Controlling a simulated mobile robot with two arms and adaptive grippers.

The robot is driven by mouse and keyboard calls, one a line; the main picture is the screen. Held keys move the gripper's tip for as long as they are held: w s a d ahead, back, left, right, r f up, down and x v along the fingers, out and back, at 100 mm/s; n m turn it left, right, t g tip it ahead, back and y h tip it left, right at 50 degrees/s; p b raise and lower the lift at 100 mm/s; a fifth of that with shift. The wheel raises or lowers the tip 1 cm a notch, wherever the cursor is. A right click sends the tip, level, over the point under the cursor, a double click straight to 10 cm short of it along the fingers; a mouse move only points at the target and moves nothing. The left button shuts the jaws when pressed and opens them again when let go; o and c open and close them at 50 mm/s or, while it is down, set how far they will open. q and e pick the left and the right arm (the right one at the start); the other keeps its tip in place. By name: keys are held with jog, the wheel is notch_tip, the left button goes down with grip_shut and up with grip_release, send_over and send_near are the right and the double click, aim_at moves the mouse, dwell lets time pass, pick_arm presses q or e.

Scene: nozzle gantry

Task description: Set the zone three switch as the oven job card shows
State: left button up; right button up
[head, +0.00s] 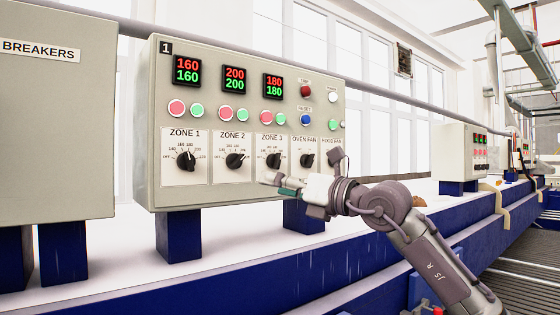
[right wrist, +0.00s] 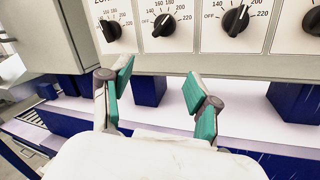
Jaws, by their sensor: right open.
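The zone three switch (head: 273,160) is a black knob on a white dial plate, on the grey control panel (head: 250,70). Its label reads ZONE 3, and the display above it shows 180 over 180. My right gripper (head: 279,186) appears just below and right of this knob in the head view. In the right wrist view it (right wrist: 157,88) is open and empty, with teal finger pads apart, below a row of knobs. Their labels are partly cut off. My left gripper is out of view. I cannot identify a job card.
The ZONE 1 knob (head: 185,160) and ZONE 2 knob (head: 235,160) are to the left, the OVEN FAN knob (head: 307,160) to the right. Round buttons sit above. The BREAKERS box (head: 55,130) stands at far left. A blue beam (head: 250,285) runs below.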

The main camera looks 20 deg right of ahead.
aim_at(280, 159)
jog(key=d+r+m+t+h, duration=0.2)
jog(key=d+r+h, duration=0.3)
jog(key=d, duration=0.4)
jog(key=p+x, duration=0.7)
jog(key=x, duration=0.5)
jog(key=shift+w+a+f, duration=0.15)
jog(key=shift+w, duration=0.2)
jog(key=shift+w+a+f, duration=0.2)
jog(key=shift+w+f, duration=0.05)
jog(key=shift+w, duration=0.35)
jog(key=c, duration=1.1)
jog(key=shift+c, duration=0.2)
